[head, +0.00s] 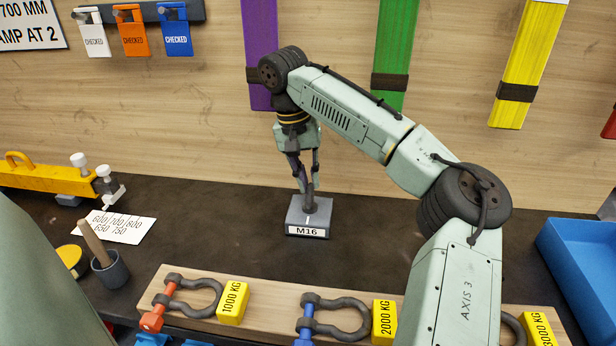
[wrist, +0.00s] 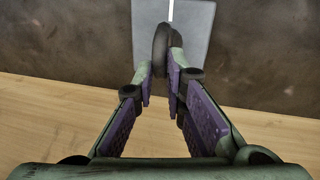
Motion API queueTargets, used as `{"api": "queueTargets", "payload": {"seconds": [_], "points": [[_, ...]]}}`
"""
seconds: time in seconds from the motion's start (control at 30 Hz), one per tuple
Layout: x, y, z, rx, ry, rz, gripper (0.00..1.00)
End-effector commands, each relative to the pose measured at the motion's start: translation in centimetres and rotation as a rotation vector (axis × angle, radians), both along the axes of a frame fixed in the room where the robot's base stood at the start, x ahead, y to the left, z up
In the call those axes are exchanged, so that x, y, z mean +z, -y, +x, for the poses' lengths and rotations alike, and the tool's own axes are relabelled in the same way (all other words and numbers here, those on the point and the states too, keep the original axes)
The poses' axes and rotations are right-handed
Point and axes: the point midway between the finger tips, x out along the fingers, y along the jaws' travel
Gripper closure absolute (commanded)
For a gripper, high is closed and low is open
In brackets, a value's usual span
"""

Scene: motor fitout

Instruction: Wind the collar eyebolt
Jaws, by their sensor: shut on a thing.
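The collar eyebolt (head: 309,203) is dark grey and stands upright in a grey block (head: 299,217) labelled M16, on the dark bench. In the wrist view the eyebolt's ring (wrist: 161,50) is seen nearly edge-on over the grey block (wrist: 198,30), which carries a white line. My gripper (head: 307,187) points down over the block. In the wrist view its purple-padded fingers (wrist: 160,72) are shut on the ring, one on each side. The eyebolt's collar and thread are hidden.
A wooden board (head: 265,310) with several shackles and yellow weight tags lies in front of the block. A yellow beam (head: 48,180), white card (head: 115,226) and grease pot (head: 110,270) are at left. A blue bin (head: 585,265) is at right. Coloured slings (head: 397,50) hang behind.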

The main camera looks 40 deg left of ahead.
Motion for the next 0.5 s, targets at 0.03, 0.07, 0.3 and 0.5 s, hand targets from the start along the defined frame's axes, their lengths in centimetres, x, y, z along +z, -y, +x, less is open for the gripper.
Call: {"api": "queueTargets", "payload": {"seconds": [0.03, 0.07, 0.3, 0.5], "points": [[0.29, 0.11, 0.11, -0.005, 0.004, -0.001, 1.0], [0.29, 0.11, 0.11, -0.005, 0.004, -0.001, 1.0], [0.28, 0.13, 0.1, -0.004, 0.003, -0.002, 1.0], [0.2, 0.1, 0.06, -0.002, 0.001, -0.001, 0.78]]}}
